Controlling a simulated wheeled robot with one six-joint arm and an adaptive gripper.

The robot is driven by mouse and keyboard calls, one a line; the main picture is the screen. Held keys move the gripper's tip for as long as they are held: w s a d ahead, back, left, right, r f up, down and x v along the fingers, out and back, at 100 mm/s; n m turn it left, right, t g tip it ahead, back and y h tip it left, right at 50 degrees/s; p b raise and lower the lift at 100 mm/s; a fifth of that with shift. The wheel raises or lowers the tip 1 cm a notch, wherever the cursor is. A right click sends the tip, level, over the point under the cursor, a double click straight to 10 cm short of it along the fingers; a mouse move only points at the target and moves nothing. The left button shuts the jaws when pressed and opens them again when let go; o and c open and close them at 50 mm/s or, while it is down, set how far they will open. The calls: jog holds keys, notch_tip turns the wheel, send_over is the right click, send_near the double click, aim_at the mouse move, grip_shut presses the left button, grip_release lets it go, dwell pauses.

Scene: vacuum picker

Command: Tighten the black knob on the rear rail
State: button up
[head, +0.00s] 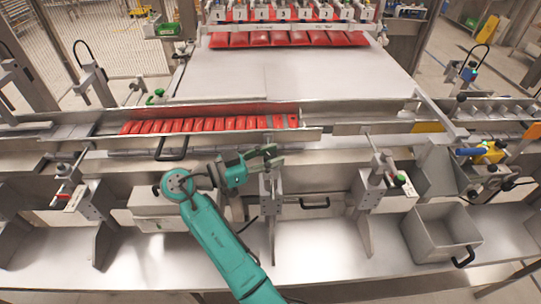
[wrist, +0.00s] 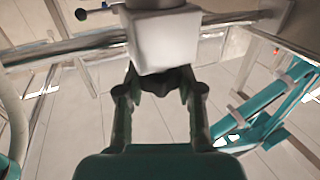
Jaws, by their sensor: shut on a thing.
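The black knob (wrist: 168,82) sits under a pale block (wrist: 165,42) in the wrist view. My gripper (wrist: 160,88) has its two fingers on either side of the knob and is shut on it. Round metal bars (wrist: 75,48) run sideways behind the block. In the head view my gripper (head: 272,156) is at an upright metal bracket (head: 268,188) in front of the red-packet rail. There the fingers hide the knob. I cannot tell how tight the knob is.
A channel of red packets (head: 200,125) runs behind my gripper. Another bracket with a clamp (head: 377,185) stands to the right, and an open metal bin (head: 440,232) is further right. A small black ball handle (wrist: 82,14) shows at the upper left in the wrist view.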

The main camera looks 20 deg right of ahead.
aim_at(271, 156)
jog(key=shift+f+m+g, duration=0.1)
jog(key=shift+m+g, duration=0.9)
jog(key=shift+g, duration=0.6)
jog(key=shift+d, duration=0.1)
jog(key=o, duration=1.2)
notch_tip(271, 156, up, 10)
